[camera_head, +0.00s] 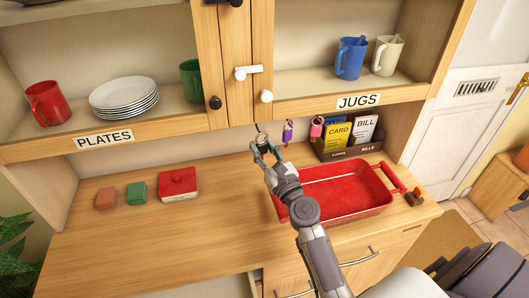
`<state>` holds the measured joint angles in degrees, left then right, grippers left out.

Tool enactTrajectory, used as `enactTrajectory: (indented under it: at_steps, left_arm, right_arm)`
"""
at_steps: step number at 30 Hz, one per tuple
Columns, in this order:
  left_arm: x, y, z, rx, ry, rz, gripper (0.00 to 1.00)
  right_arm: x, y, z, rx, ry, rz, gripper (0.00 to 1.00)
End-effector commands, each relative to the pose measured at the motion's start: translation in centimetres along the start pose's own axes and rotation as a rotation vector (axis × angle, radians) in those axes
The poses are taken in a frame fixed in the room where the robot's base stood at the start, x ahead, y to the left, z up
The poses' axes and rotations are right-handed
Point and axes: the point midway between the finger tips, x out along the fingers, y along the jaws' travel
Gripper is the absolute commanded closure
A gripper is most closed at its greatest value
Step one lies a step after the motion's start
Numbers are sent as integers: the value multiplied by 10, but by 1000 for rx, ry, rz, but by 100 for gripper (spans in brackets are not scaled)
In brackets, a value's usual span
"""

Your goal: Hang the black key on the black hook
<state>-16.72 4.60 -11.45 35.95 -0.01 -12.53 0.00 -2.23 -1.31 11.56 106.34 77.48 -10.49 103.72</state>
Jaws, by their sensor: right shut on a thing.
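My right gripper (264,151) is below the cabinet's middle post, above the back of the counter. It is shut on a small dark item with a ring (262,138), which looks like the black key; the fingers hide most of it. A thin dark line shows just above the ring, and I cannot tell whether it is the black hook or part of the key. Whether the ring touches a hook is too small to tell. A purple key tag (288,132) and a pink key tag (316,128) hang under the cabinet to the right. My left gripper is not in view.
A red tray (345,217) lies right of my right arm. An organizer (352,151) with cards and bills stands behind it. A red box (178,184) and two small blocks sit at left. Shelves above hold plates (124,97), mugs and a blue jug (350,58). The left counter front is clear.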

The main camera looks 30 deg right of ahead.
Motion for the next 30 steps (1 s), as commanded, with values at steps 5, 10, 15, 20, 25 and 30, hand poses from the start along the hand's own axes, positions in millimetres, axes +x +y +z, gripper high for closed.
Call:
enactTrajectory:
  at_steps: [5,10,15,20,25,30]
  left_arm:
    - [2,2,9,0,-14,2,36]
    - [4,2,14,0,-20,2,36]
    - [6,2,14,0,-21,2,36]
    - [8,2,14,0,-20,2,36]
    - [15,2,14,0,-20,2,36]
    - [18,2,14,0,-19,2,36]
  right_arm:
    - [10,-3,-4,0,-1,0,100]
    - [20,-5,-6,1,-1,0,100]
    - [30,-8,-9,0,0,0,100]
    - [39,-10,-11,0,0,0,100]
    - [45,-11,-18,1,-1,0,100]
    - [48,-12,-22,1,0,0,100]
